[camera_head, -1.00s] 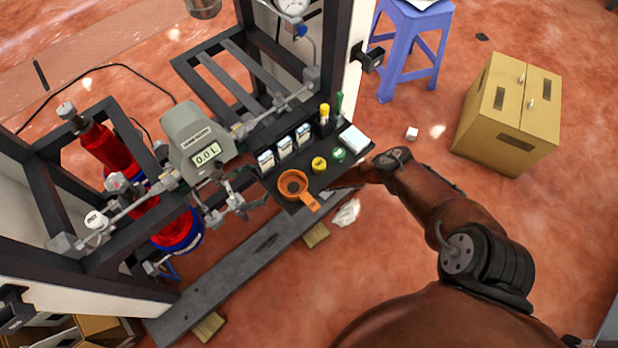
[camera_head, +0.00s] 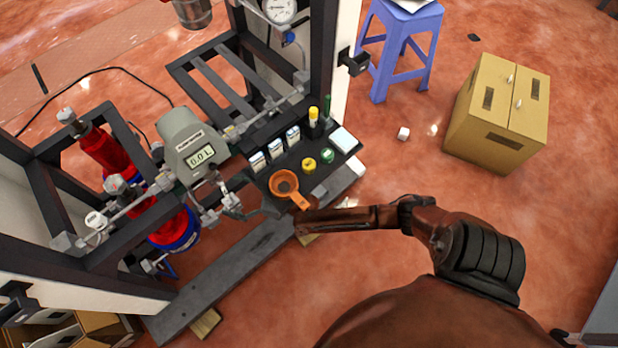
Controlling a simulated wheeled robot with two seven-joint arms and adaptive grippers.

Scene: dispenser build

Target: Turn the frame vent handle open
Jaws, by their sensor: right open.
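My right arm comes in from the lower right and reaches left past the orange funnel (camera_head: 284,184). My right gripper (camera_head: 230,196) is open at the pipe fittings (camera_head: 208,216) below the grey flow meter (camera_head: 190,145), close to the frame's front. The vent handle cannot be told apart for sure among these small grey fittings; the gripper partly covers them. Whether the fingers touch a fitting cannot be told. A blue valve handle (camera_head: 288,38) sits under the pressure gauge (camera_head: 279,10) at the top. My left gripper is not in view.
A black tray (camera_head: 268,171) with small boxes, coloured caps and the funnel stands beside the gripper. Red cylinders (camera_head: 105,150) stand in the dark frame at left. A purple stool (camera_head: 400,45) and a cardboard box (camera_head: 500,110) stand on the open floor at right.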

